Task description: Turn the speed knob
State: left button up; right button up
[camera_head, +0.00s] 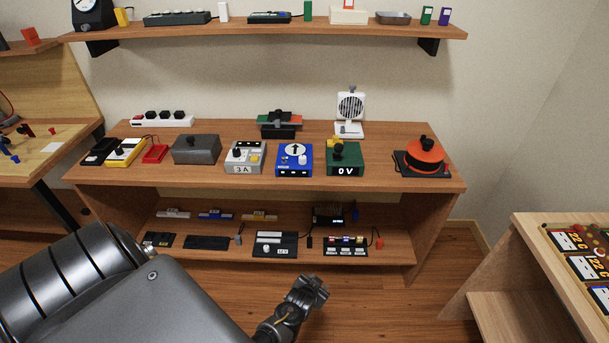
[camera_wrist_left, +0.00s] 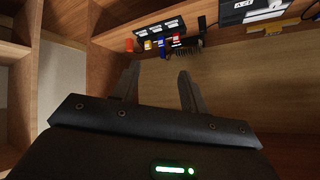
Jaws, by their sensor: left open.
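My left gripper (camera_head: 312,284) is low in front of the bench, short of the lower shelf and touching nothing. In the left wrist view its two fingers (camera_wrist_left: 159,88) are apart with nothing between them. I cannot read which knob is marked speed. My right gripper is not in view.
A white fan (camera_head: 350,111) stands at the back of the bench (camera_head: 215,180). A red pot-like device (camera_head: 425,154) is at its right end. The lower shelf (camera_head: 200,257) holds several small panels, also seen in the left wrist view (camera_wrist_left: 160,29). The floor (camera_head: 420,300) before it is clear.

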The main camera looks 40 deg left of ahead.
pick_arm(q)
jog(key=w+a+r+n+t+y+b, duration=0.1)
jog(key=w+a+r+t+y+b, duration=0.2)
jog(key=w+r, duration=0.5)
jog(key=n+t+y+b, duration=0.2)
jog(key=n+y+b, duration=0.4)
jog(key=n+b, duration=0.1)
send_near(303, 161)
jog(key=x, duration=1)
jog(key=shift+a, duration=0.1)
jog(key=shift+w+a, duration=0.35)
jog(key=shift+w, duration=0.05)
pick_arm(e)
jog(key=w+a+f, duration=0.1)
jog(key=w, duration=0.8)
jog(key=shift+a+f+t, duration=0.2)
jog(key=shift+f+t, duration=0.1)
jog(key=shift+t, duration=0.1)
pick_arm(q)
jog(key=shift+c, duration=0.4)
